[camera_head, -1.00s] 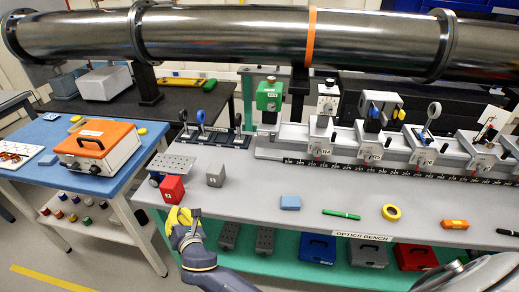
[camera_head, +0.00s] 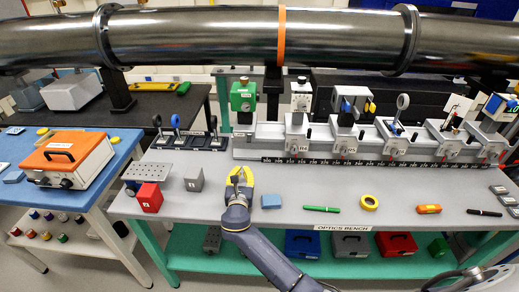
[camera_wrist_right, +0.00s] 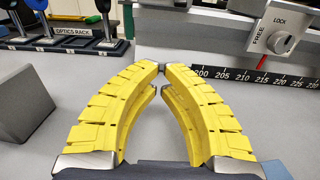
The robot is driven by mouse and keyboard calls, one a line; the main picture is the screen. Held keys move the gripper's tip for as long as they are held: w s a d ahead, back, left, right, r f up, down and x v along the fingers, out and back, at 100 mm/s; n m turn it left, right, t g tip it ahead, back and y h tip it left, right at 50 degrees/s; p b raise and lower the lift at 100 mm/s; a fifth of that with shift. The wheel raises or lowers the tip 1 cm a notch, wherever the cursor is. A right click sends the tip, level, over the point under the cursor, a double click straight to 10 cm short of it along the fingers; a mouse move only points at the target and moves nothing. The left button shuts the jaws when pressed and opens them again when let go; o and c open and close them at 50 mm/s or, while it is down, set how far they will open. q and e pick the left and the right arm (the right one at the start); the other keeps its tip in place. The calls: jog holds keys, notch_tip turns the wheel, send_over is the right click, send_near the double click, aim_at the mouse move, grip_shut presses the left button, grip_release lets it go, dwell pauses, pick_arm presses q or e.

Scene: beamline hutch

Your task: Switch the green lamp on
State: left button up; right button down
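My left gripper is not in view.
The optics rack (camera_head: 188,139) and ruled rail (camera_head: 340,161) stand behind. A large metal pipe (camera_head: 190,38) crosses above. An orange-topped box (camera_head: 67,158) sits on the blue table.

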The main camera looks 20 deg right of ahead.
aim_at(250, 149)
jog(key=shift+d+h, duration=0.4)
jog(key=shift+d, duration=0.6)
jog(key=shift+w, duration=0.15)
jog(key=x, duration=0.9)
jog(key=shift+w+d, duration=0.15)
jog(key=shift+w, duration=0.15)
jog(key=shift+s+a+r, duration=0.1)
jog(key=shift+s+r, duration=0.1)
jog(key=shift+r, duration=0.4)
jog(key=shift+s+a+r, duration=0.1)
jog(key=shift+s+r, duration=0.1)
jog(key=shift+r, duration=0.4)
jog(key=shift+s+a+r, duration=0.1)
jog(key=shift+s+r, duration=0.1)
jog(key=shift+r, duration=0.4)
jog(key=shift+s+d+r, duration=0.1)
jog(key=shift+s+a+r+g+y, duration=0.2)
jog(key=shift+g+y, duration=0.1)
jog(key=shift+g, duration=0.4)
